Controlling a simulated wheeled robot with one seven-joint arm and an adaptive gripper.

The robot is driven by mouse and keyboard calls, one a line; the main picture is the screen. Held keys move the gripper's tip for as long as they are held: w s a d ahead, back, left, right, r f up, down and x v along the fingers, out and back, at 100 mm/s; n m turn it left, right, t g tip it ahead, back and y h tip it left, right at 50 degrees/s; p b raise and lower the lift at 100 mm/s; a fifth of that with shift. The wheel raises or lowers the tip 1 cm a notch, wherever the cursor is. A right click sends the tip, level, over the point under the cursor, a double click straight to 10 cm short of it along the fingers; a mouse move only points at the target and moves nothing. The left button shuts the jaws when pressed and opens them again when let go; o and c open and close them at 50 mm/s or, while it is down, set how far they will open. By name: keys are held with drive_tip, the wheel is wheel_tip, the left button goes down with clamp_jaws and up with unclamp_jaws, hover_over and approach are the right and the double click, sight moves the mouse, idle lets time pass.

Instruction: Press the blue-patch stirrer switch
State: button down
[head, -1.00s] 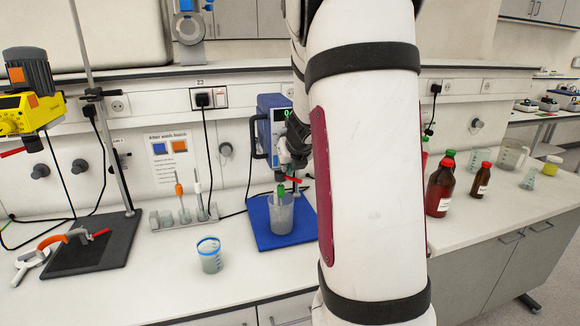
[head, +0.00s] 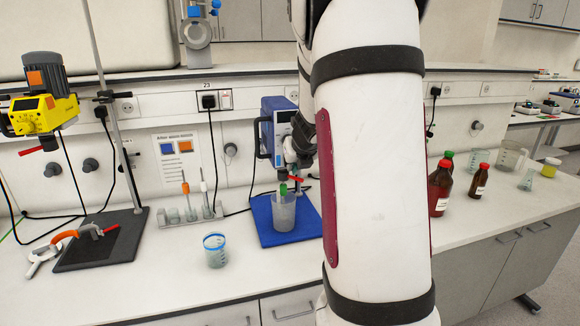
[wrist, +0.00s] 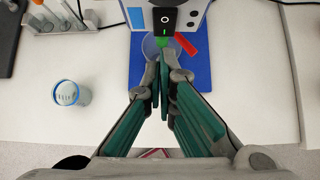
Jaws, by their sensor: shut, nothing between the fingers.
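The blue stirrer (head: 268,133) stands at the back of the bench over a blue mat (head: 262,232). Its black rocker switch (wrist: 165,18) shows at the top of the wrist view, on a pale front panel. A clear beaker (head: 284,214) stands on the mat under the stirrer. My gripper (wrist: 161,72) is shut and empty, fingertips together just below the switch in the picture. I cannot tell whether they touch the switch. In the head view my arm hides most of the gripper, and the switch cannot be made out there.
A yellow stirrer (head: 40,112) with an orange patch stands at the left. A blue-rimmed beaker (head: 215,252) and a rack with probes (head: 190,213) stand left of the mat. Brown bottles (head: 440,188) stand at the right. The front bench is mostly clear.

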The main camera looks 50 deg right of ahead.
drive_tip(key=p+v, duration=0.4)
drive_tip(key=v, duration=0.6)
drive_tip(key=shift+s+a, duration=0.2)
drive_tip(key=shift+s, duration=0.15)
drive_tip(key=shift+r, duration=0.1)
drive_tip(key=shift+w+a+g, duration=0.15)
drive_tip(key=shift+g, duration=0.15)
